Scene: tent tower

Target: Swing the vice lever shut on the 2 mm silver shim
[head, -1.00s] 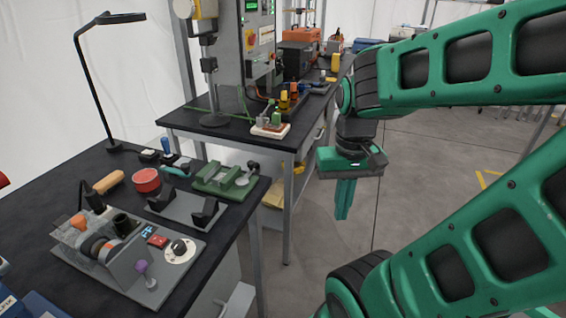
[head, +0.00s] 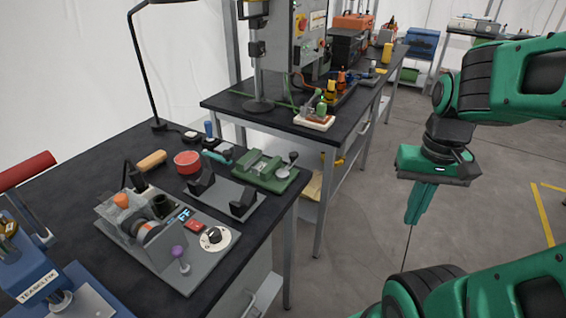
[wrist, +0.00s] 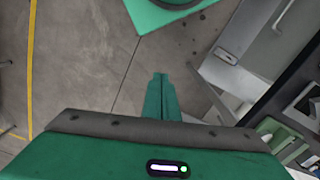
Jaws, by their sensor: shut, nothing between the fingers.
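The green vice (head: 263,170) sits on the near dark workbench, close to its right-hand edge. I cannot make out the silver shim at this size. My gripper (head: 414,218) hangs fingers down over the floor, right of the bench and well apart from the vice. Its green fingers are shut together and empty, and they also show in the wrist view (wrist: 160,78). A green part (wrist: 278,138) at the lower right of the wrist view looks like the vice.
A grey stand with two dark uprights (head: 225,193) lies just in front of the vice. A control panel with a dial (head: 190,240), a red tin (head: 187,161) and a blue machine (head: 35,265) share the bench. A second bench (head: 330,135) stands behind. The floor under my gripper is clear.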

